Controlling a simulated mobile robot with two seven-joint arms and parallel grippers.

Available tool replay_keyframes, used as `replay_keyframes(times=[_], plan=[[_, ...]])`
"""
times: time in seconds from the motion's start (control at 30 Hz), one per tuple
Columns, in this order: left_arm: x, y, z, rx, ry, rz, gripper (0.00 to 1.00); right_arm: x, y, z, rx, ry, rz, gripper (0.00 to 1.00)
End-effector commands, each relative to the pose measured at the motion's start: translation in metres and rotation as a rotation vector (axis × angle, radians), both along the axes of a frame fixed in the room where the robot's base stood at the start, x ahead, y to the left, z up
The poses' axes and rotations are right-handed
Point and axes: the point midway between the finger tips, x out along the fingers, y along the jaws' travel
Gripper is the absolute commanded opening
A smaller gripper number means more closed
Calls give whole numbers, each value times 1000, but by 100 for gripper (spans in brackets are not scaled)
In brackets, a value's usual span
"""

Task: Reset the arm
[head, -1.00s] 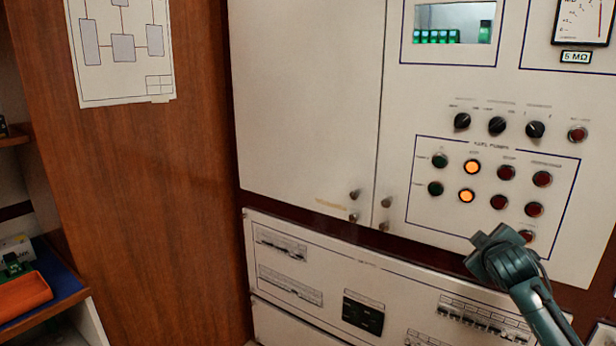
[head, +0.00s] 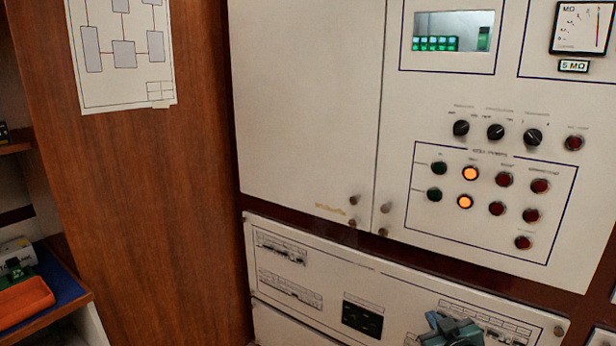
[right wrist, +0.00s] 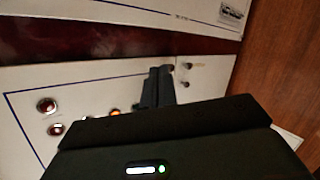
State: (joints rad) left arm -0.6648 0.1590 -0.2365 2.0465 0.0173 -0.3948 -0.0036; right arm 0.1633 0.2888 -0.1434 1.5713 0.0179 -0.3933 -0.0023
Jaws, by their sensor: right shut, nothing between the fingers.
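My right gripper (head: 450,328) is at the bottom of the head view, in front of the lower panel with the breaker rows (head: 285,290). Its fingers (right wrist: 158,86) show in the right wrist view, close together with nothing between them. They appear apart from the cabinet face. The gripper partly hides the right breaker row (head: 490,325). My left gripper is not in view.
The white cabinet (head: 305,100) carries knobs (head: 495,131), two lit orange lamps (head: 470,173), several red and green buttons, and a meter (head: 581,27). A wooden panel (head: 150,200) stands left. A shelf with an orange tray (head: 25,302) is at far left.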

Motion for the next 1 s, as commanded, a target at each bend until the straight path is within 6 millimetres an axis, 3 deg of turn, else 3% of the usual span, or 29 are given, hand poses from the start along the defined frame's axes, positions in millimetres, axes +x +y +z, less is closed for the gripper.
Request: replay_keyframes(times=[0.03, 0.2, 0.33, 0.5, 0.6, 0.7, 1.0], plan=[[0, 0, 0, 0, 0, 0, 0, -26, 15, -24, 15, 41, 23, 0], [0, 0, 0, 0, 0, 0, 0, -111, 60, -80, 77, 156, 82, 0], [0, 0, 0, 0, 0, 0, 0, -181, 90, -106, 138, 243, 113, 0], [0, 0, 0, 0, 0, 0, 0, -254, 117, -119, 210, 334, 131, 0], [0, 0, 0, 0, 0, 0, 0, -280, 126, -119, 238, 366, 133, 0], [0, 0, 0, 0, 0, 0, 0, -293, 130, -119, 253, 382, 134, 0], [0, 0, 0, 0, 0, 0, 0, -297, 132, -119, 257, 388, 134, 0]])
